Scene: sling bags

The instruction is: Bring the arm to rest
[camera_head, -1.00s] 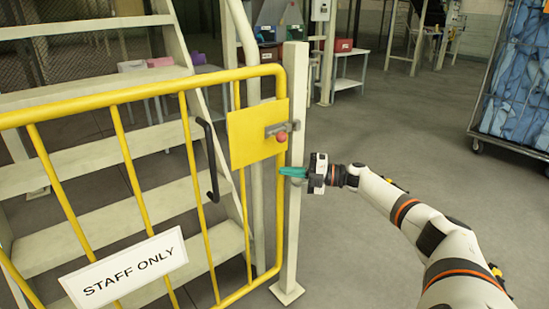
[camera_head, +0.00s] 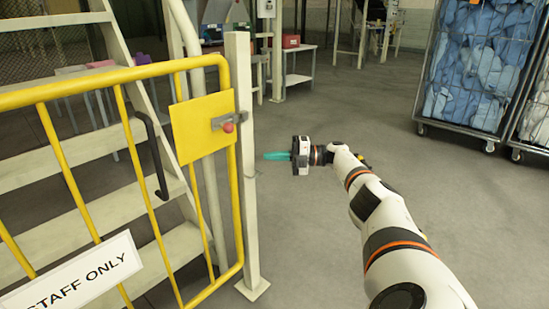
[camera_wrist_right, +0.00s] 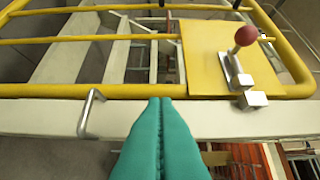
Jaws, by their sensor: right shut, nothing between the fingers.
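My right gripper (camera_head: 268,156) has teal fingers that lie together, shut and empty. In the head view it points left toward the white gate post (camera_head: 243,170), with a gap of floor between them. In the right wrist view the shut teal fingers (camera_wrist_right: 160,105) point toward the post and the yellow gate. The gate's yellow plate (camera_head: 203,125) carries a metal latch with a red knob (camera_head: 228,127), which also shows in the right wrist view (camera_wrist_right: 246,35). My left gripper is not in view.
The yellow gate (camera_head: 120,72) with a "STAFF ONLY" sign (camera_head: 75,275) stands at the left, in front of pale stairs (camera_head: 95,155). The grey floor in the middle is clear.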

